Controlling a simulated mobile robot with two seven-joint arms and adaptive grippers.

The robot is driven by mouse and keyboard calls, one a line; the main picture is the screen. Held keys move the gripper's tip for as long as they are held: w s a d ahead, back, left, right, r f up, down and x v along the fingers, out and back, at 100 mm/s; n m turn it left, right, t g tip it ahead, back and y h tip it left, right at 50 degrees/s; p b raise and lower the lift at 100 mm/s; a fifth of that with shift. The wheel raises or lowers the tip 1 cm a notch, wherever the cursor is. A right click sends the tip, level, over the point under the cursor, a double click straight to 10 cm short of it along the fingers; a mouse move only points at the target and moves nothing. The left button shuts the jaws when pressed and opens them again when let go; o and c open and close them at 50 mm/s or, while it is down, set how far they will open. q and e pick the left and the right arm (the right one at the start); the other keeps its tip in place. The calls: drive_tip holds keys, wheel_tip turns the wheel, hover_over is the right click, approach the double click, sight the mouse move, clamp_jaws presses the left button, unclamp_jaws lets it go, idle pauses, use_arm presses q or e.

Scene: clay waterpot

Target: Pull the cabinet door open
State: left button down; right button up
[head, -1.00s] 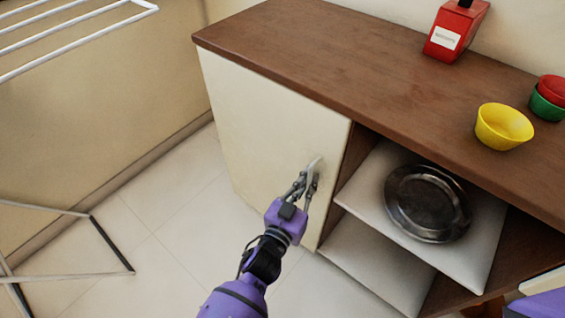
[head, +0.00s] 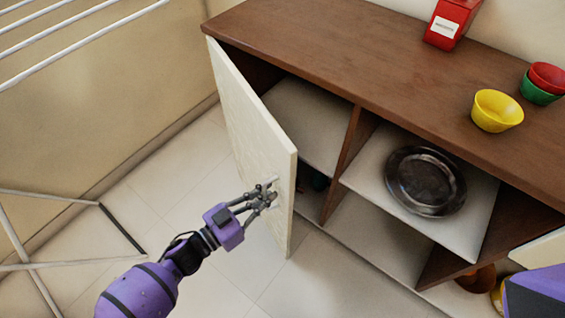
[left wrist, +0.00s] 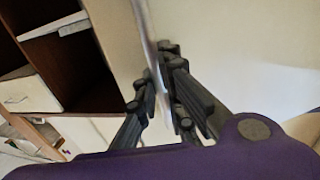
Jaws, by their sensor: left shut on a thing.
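The white cabinet door (head: 250,135) hangs partly open on its left edge and swings out from the wooden cabinet (head: 330,75). My left gripper (head: 268,194) is shut on the pale door handle (head: 272,180) near the door's free edge. The left wrist view shows the dark fingers (left wrist: 168,95) around the handle bar (left wrist: 146,35), with the door's face (left wrist: 240,50) behind. Behind the door, a white shelf (head: 310,125) shows inside, with small dark items low down that are partly hidden. My right gripper is not in view.
A metal dish (head: 426,181) lies on the open middle shelf. A yellow bowl (head: 497,110), a red bowl (head: 548,78), a green bowl (head: 538,92) and a red box (head: 452,22) stand on top. A white rack (head: 70,55) stands at left; floor lies between.

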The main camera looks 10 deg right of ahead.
use_arm(q)
drive_tip(key=a+f+m+g+h+b, duration=0.15)
drive_tip(key=a+m+g+b, duration=0.45)
drive_tip(key=a, duration=1.5)
drive_tip(key=w+a+b, duration=0.4)
drive_tip(key=a+b, duration=0.2)
drive_tip(key=a, duration=0.2)
drive_tip(key=w+a+r+n+g+b, duration=0.1)
drive_tip(key=w+a+b, duration=0.4)
drive_tip(key=a, duration=0.3)
drive_tip(key=shift+r+h+b, duration=0.15)
drive_tip(key=shift+h+b, duration=0.3)
drive_tip(key=shift+b, duration=0.15)
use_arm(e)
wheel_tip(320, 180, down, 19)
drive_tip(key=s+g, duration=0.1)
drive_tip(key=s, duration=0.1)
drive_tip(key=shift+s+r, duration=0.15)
use_arm(q)
drive_tip(key=shift+w, duration=0.1)
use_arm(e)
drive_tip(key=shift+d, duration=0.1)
use_arm(q)
drive_tip(key=c, duration=1.8)
unclamp_jaws()
drive_tip(key=shift+a, duration=0.1)
drive_tip(key=shift+c, duration=0.2)
drive_tip(key=shift+r, duration=0.1)
